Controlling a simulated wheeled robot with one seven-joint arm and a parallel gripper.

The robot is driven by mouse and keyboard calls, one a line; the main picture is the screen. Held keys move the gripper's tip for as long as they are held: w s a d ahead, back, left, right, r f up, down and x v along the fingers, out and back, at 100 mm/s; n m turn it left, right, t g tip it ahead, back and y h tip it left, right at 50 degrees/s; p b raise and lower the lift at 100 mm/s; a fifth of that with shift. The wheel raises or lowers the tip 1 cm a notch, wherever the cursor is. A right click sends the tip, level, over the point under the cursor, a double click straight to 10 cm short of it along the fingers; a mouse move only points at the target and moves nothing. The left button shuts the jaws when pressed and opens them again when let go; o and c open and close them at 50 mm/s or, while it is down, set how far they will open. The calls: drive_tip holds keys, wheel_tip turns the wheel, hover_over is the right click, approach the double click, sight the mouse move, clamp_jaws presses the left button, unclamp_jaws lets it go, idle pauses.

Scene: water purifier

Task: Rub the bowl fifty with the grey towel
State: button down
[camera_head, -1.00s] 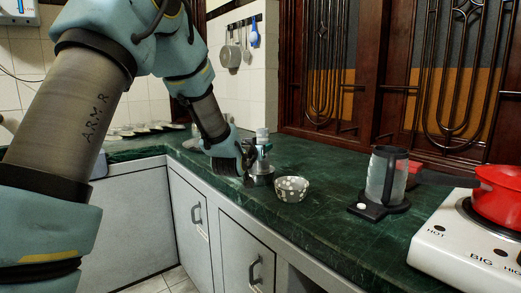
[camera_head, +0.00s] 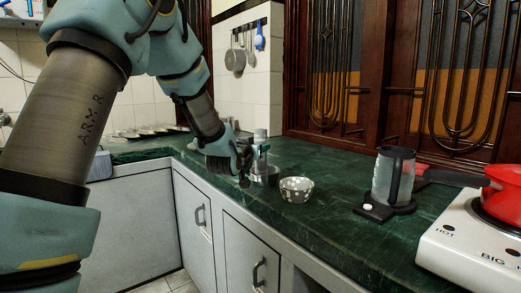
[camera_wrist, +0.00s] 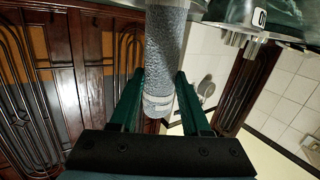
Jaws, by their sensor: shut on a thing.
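My gripper (camera_head: 254,158) is shut on the grey towel (camera_head: 260,138), which looks like an upright rolled cylinder above the counter. In the wrist view the towel (camera_wrist: 165,50) runs between the two green fingers of my gripper (camera_wrist: 160,76). A silver metal bowl (camera_head: 266,179) stands on the counter just below the towel, partly hidden by my gripper. In the wrist view a shiny metal bowl (camera_wrist: 225,12) with a partly visible number label is at the upper right, close to the towel. I cannot tell whether towel and bowl touch.
A patterned bowl (camera_head: 297,189) stands just right of the metal bowl on the green counter (camera_head: 335,220). Farther right are a clear kettle (camera_head: 394,177) on a black base and a red pot (camera_head: 503,197) on a white stove (camera_head: 470,250). The counter between the patterned bowl and kettle is clear.

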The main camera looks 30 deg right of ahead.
drive_tip(key=shift+s+d+b, duration=0.15)
drive_tip(key=shift+d+b, duration=0.35)
drive_tip(key=shift+b, duration=0.15)
drive_tip(key=shift+s+d+b, duration=0.15)
drive_tip(key=shift+d+b, duration=0.35)
drive_tip(key=shift+b, duration=0.1)
drive_tip(key=shift+s+a+b, duration=0.1)
drive_tip(key=shift+a+b, duration=0.2)
drive_tip(key=shift+a, duration=0.25)
idle(0.4)
wheel_tip(320, 180, up, 9)
drive_tip(key=p, duration=0.5)
drive_tip(key=shift+r, duration=0.15)
idle(0.5)
idle(0.8)
